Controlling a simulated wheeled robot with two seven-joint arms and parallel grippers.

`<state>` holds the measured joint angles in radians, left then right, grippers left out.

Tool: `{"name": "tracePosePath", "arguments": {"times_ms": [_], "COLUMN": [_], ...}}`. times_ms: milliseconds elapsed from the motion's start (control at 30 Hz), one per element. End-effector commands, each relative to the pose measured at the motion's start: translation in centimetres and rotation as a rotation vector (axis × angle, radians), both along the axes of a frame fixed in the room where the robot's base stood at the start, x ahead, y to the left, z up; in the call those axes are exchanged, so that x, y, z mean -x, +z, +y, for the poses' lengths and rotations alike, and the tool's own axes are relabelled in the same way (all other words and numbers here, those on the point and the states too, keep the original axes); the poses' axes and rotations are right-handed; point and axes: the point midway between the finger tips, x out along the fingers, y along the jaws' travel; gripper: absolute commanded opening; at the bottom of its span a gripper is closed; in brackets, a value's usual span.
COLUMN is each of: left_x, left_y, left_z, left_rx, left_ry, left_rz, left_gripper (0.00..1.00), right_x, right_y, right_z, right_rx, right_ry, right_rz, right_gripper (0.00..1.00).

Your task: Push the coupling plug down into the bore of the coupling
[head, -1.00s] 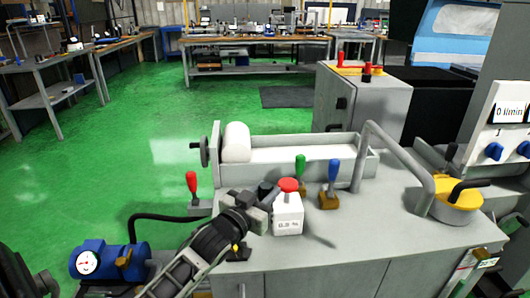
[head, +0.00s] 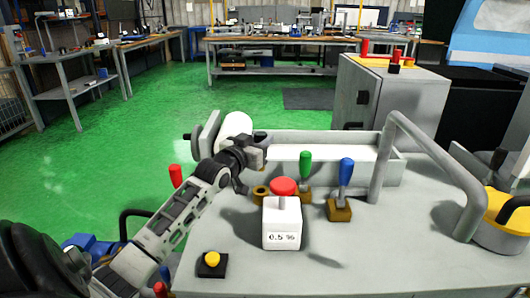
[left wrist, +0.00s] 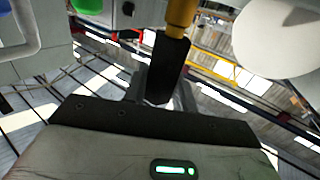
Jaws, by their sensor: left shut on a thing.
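My left gripper (head: 252,158) is raised above the grey machine top, in front of the white roller. My right gripper is not in view.
Close to the ring stand a white box with a red cap (head: 282,222), a green-handled lever (head: 305,168) and a blue-handled lever (head: 345,178). A grey pipe (head: 425,160) arches on the right. A yellow button (head: 212,259) is at front left. The front top is mostly clear.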

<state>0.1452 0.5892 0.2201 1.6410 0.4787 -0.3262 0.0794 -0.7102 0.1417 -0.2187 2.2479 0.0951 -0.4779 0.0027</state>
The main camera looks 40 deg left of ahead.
Motion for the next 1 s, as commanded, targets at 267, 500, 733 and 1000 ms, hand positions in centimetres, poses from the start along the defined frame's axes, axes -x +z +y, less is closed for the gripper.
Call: {"name": "tracePosePath", "arguments": {"times_ms": [267,500,733,1000], "left_x": [0.0,0.1,0.2,0.2], "left_y": [-0.1,0.2,-1.3,-4.1], "left_z": [0.0,-0.1,-0.1,-0.1], "left_rx": [-0.001,0.0,0.0,0.0], "left_ry": [0.0,0.0,-0.001,-0.001], "left_rz": [-0.003,-0.001,-0.002,-0.001], "left_gripper": [0.01,0.01,0.01,0.01], "right_x": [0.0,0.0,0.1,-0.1], "right_y": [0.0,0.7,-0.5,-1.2], "right_z": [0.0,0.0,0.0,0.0], "right_rx": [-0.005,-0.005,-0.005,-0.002], "right_ry": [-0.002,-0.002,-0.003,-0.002], "right_rz": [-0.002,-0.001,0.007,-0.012], "right_gripper": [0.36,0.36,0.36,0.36]}}
